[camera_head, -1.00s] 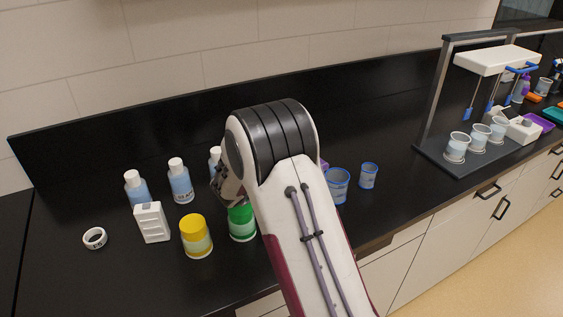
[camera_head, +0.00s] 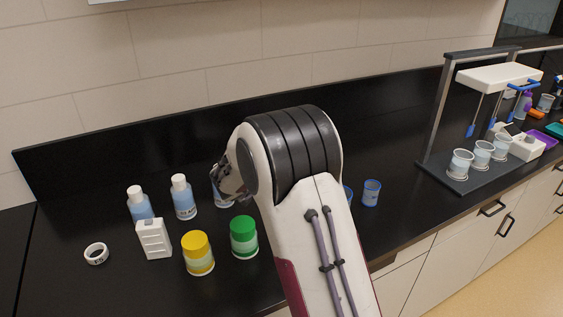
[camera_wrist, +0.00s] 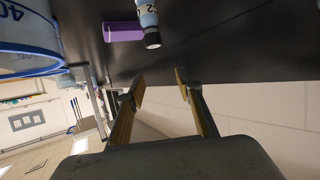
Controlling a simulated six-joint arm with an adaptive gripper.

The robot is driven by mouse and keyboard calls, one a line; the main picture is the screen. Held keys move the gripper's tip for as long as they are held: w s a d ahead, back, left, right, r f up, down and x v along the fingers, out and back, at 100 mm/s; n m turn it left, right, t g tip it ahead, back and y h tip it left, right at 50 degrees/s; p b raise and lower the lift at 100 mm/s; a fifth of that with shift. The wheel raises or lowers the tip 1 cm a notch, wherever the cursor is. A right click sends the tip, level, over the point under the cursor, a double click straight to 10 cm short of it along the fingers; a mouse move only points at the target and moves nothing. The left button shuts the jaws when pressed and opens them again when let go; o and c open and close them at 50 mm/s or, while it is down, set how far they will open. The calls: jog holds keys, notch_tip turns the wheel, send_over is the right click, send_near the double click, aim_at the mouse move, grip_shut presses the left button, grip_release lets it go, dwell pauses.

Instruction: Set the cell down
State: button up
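My gripper (camera_head: 232,182) is raised in front of the backsplash and partly hidden by my own wrist in the head view. In the wrist view its two fingers (camera_wrist: 160,83) are apart, with nothing seen between them. I cannot make out for certain which thing is the cell. My arm hides the purple block in the head view.
A white ring (camera_head: 96,253), a white box (camera_head: 154,239), a yellow jar (camera_head: 198,254), a green jar (camera_head: 244,238) and white-capped bottles (camera_head: 183,198) stand left. A blue-rimmed cup (camera_head: 371,193) stands right of my arm. Farther right is a stand with beakers (camera_head: 461,164).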

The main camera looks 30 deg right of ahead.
dwell(0.4)
jog(key=s+a+r+n+t+y, duration=0.1)
jog(key=a+r+n+t+y, duration=0.4)
jog(key=a+r, duration=0.6)
jog(key=s+a+r+n+g+y, duration=0.1)
jog(key=s+a+r+n+y, duration=0.1)
jog(key=s+a+y, duration=0.35)
jog(key=s+a+r+n+g+y, duration=0.1)
jog(key=s+a+r+n+y, duration=0.1)
jog(key=s+a, duration=0.6)
jog(key=s+d+f+g, duration=0.1)
jog(key=s+f+g, duration=0.1)
jog(key=s, duration=0.7)
jog(key=s+d+f+n+g+h, duration=0.1)
jog(key=s+d+f, duration=0.1)
jog(key=s, duration=0.8)
jog(key=s+d+f+g+h, duration=0.1)
jog(key=s+f+g, duration=0.1)
jog(key=s, duration=0.8)
jog(key=shift+s+d+f+g, duration=0.2)
jog(key=shift+d+f+g, duration=0.15)
jog(key=shift+f, duration=0.55)
